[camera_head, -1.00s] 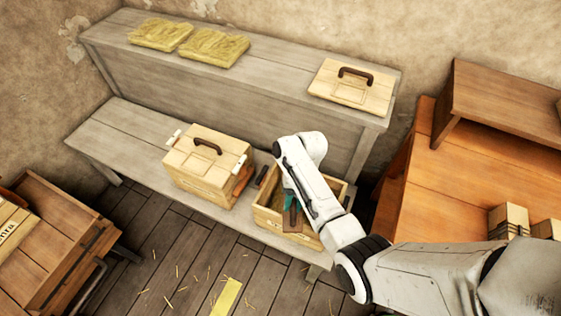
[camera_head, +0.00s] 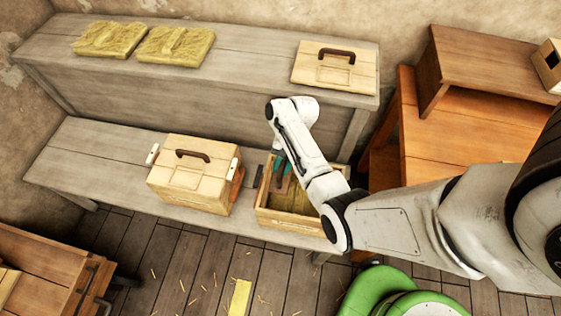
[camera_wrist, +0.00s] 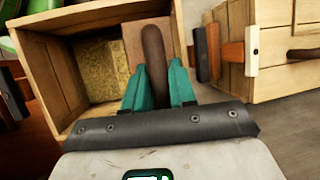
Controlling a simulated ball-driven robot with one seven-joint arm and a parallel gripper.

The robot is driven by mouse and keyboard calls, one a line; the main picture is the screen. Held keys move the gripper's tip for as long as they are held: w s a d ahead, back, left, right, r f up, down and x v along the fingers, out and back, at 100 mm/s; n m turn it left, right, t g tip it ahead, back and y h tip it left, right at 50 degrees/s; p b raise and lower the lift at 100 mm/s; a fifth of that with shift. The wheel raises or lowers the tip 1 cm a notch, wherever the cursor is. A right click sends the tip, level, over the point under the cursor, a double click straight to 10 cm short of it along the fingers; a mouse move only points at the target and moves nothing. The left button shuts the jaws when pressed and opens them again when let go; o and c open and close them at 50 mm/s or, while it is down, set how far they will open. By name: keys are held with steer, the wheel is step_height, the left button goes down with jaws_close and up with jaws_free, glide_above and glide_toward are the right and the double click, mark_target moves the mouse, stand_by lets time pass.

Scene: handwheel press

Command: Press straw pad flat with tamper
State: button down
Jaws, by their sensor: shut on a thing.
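My gripper (camera_head: 281,170) has teal fingers, which also show in the wrist view (camera_wrist: 158,84). It is shut on the tamper, whose dark brown handle (camera_wrist: 153,48) stands between the fingers in the wrist view. The tamper's flat wooden plate (camera_wrist: 132,38) lies over the right part of the open wooden box (camera_wrist: 35,62). A yellow straw pad (camera_wrist: 97,68) lies at the bottom of that box, partly covered by the tamper. In the head view the open box (camera_head: 290,219) is on the grey bench, with straw (camera_head: 318,197) inside. Contact between tamper and pad cannot be told.
A lidded wooden box (camera_head: 190,180) stands left of the open box. Two straw pads (camera_head: 108,38) (camera_head: 176,45) and a wooden lid with a handle (camera_head: 335,68) lie on the upper shelf. An orange wooden bench (camera_head: 460,122) is at the right. The lower bench's left end is clear.

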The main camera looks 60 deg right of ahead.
steer(key=shift+f+b, duration=7)
steer(key=shift+f, duration=2.1)
steer(key=shift+f, duration=0.4)
step_height(320, 180, up, 14)
steer(key=p, duration=1.3)
steer(key=shift+p, duration=0.35)
steer(key=shift+r, duration=3.6)
steer(key=shift+s+d, duration=0.1)
steer(key=s+d, duration=0.4)
steer(key=s, duration=0.8)
steer(key=shift+s, duration=0.25)
